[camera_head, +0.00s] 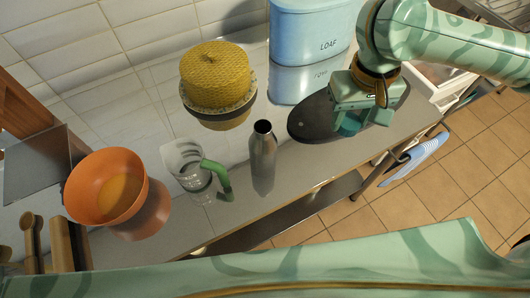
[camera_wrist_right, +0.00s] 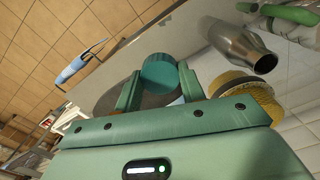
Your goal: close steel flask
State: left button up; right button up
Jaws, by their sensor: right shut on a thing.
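The steel flask (camera_head: 263,160) stands upright on the grey counter, in the middle of the head view. Its dark mouth is open, with no lid on it. In the right wrist view the flask (camera_wrist_right: 240,45) is at the upper right. My right gripper (camera_head: 358,124) is to the right of the flask, over a dark oval board. It is shut on a round teal cap (camera_wrist_right: 160,73), held between its two fingers and apart from the flask. In the head view the cap (camera_head: 350,127) is partly hidden by the fingers. My left gripper is not in view.
A clear jug (camera_head: 188,165) with a green handle stands just left of the flask. The dark board (camera_head: 310,118) lies right of the flask. The counter's front edge is close.

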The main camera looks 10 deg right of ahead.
aim_at(263, 144)
jog(key=i+l, duration=0.1)
jog(key=l, duration=0.9)
jog(key=i+l, duration=0.15)
jog(key=l, duration=0.35)
jog(key=u, duration=1.25)
